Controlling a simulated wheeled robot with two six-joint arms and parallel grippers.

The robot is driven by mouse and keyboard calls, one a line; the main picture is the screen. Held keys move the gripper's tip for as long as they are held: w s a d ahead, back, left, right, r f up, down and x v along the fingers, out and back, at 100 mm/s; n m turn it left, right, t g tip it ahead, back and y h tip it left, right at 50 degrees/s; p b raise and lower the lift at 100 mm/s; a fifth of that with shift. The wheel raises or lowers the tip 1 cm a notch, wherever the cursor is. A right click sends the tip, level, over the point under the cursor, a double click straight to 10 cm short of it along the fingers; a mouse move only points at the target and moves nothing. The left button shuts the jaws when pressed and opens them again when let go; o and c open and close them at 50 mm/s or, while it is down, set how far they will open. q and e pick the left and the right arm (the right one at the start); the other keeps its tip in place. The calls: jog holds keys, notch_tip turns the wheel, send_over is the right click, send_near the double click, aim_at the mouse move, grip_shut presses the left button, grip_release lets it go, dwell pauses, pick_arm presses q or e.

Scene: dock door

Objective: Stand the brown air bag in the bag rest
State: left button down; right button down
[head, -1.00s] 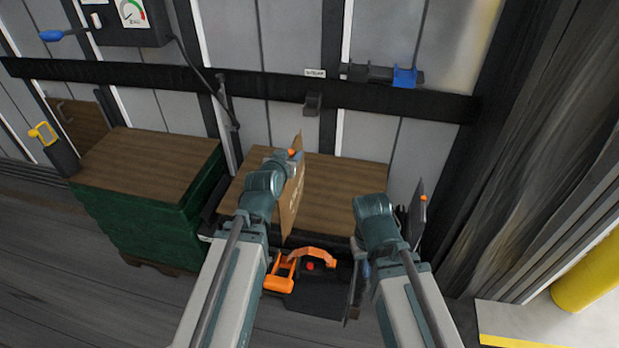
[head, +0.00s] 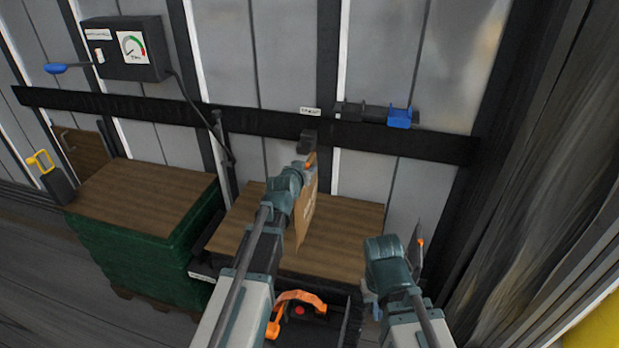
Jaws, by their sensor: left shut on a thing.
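The brown air bag (head: 305,212) is a flat brown sheet with pale print, seen nearly edge-on and hanging upright. My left gripper (head: 309,164) is shut on its upper end, in front of the wall rail. A small black bracket (head: 308,141) on the rail, under a white label, is just above the gripper in the picture; I cannot tell if it is the bag rest. My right gripper (head: 419,248) is at the right, apart from the bag; its jaw opening is unclear.
A wood-topped load (head: 340,240) stands below the bag, and a green-wrapped one (head: 140,205) to its left. A gauge box (head: 128,50) with a blue lever and a blue holder (head: 399,118) are on the wall. An orange handle (head: 300,297) is at the bottom.

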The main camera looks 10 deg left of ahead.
aim_at(306, 197)
pick_arm(q)
jog(key=shift+f+b, duration=1.65)
jog(key=shift+f, duration=0.15)
jog(key=shift+f, duration=0.15)
jog(key=shift+c, duration=2.2)
grip_release()
